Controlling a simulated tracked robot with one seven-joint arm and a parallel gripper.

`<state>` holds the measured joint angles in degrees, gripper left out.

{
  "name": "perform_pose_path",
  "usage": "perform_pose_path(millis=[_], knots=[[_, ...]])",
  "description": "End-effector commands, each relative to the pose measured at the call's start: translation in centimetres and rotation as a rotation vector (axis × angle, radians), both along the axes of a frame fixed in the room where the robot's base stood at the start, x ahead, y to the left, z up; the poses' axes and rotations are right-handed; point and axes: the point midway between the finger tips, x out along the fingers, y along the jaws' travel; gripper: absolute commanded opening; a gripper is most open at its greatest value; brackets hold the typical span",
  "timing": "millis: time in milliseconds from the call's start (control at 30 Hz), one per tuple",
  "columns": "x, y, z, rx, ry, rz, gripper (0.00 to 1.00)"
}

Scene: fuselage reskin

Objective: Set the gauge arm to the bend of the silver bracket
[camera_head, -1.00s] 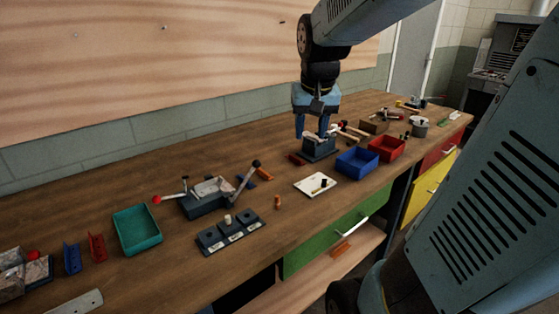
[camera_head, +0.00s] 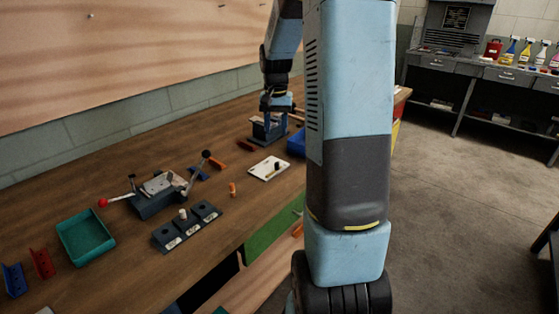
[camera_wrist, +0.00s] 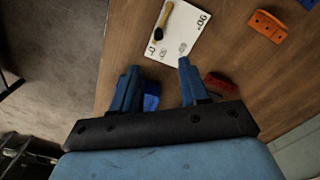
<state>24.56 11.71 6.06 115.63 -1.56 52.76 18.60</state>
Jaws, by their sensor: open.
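The gauge is a white plate (camera_head: 270,168) on the bench, with a black knob. In the wrist view the gauge plate (camera_wrist: 187,36) shows its yellow arm (camera_wrist: 164,18) pivoted at the dark knob, with 0 and 90 marks. My gripper (camera_wrist: 157,72) is open, its two blue fingers apart and on the wrist side of the gauge, not touching it. In the head view my gripper (camera_head: 268,132) is beyond the gauge, over a dark block, and its fingertips are hard to make out. I cannot pick out the silver bracket with certainty.
A lever fixture (camera_head: 152,200), a teal tray (camera_head: 85,237) and a dark slotted block (camera_head: 185,227) stand left. Orange (camera_wrist: 268,26) and dark red (camera_wrist: 222,84) brackets lie near the gauge. The blue tray (camera_head: 297,143) is partly hidden by my arm.

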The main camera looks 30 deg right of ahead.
Motion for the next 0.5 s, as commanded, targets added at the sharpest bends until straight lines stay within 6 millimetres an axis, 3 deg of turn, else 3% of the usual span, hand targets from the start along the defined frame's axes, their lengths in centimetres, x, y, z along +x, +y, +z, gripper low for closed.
perform_pose_path(millis=[500], knots=[[-0.1, 0.0, -8.6, 0.002, 0.004, 0.000, 0.44]])
